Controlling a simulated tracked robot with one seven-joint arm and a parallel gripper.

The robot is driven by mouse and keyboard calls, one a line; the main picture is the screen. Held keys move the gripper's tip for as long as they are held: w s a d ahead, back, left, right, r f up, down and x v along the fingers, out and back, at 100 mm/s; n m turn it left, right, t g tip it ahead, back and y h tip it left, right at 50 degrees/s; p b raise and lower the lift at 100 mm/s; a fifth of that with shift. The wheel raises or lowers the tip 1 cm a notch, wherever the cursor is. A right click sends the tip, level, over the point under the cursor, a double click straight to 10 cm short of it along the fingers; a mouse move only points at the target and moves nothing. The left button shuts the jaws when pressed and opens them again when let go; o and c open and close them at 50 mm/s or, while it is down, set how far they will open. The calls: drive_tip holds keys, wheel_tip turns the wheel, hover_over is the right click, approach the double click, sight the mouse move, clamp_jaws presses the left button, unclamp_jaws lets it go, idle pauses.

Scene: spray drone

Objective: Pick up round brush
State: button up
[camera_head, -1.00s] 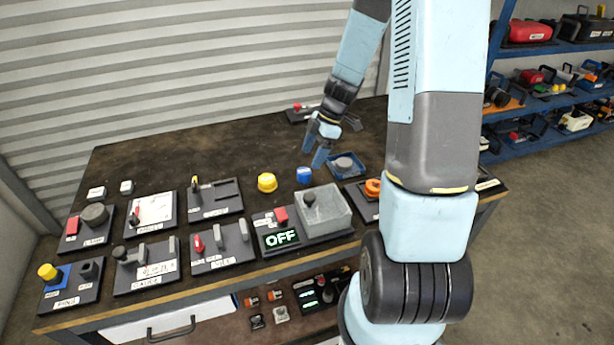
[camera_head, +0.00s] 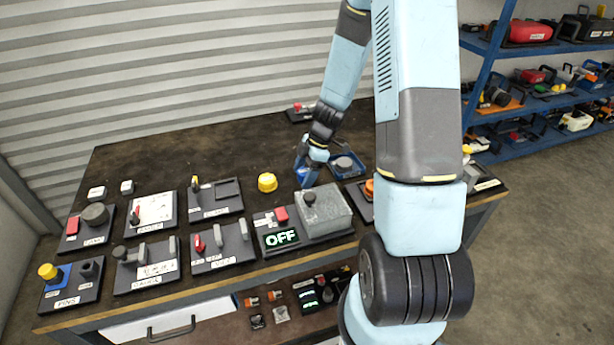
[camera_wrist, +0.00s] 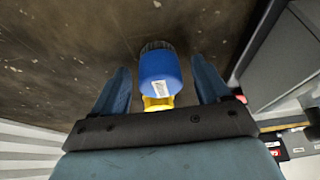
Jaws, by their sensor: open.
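The round brush (camera_wrist: 160,68) shows in the wrist view as a blue cylinder with a small white label. It has a dark ribbed or bristled end at the top and a yellow part below. My gripper (camera_wrist: 160,66) is open, with one finger on each side of the brush and a visible gap to both. In the head view my gripper (camera_head: 306,180) is low over the table, pointing down, where the blue piece stood. The brush is mostly hidden there behind the blue fingers.
A yellow round piece (camera_head: 267,182) stands left of my gripper. A grey box (camera_head: 325,214) on a panel with an OFF display is close in front. A blue tray (camera_head: 346,166) lies just right. Labelled panels fill the left of the table (camera_head: 150,160); the back is mostly clear.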

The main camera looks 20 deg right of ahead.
sight(301, 171)
drive_tip(key=shift+c, duration=0.2)
drive_tip(key=c, duration=1.1)
drive_tip(key=shift+r, duration=0.45)
wheel_tip(301, 171, up, 2)
drive_tip(key=shift+r, duration=0.2)
drive_tip(key=d+r, duration=0.3)
drive_tip(key=d, duration=0.1)
drive_tip(key=s+d+r, duration=0.1)
drive_tip(key=d+r, duration=0.2)
drive_tip(key=d, duration=0.2)
drive_tip(key=d+r, duration=0.3)
drive_tip(key=d, duration=0.2)
drive_tip(key=shift+s+r, duration=0.25)
drive_tip(key=shift+r, duration=0.1)
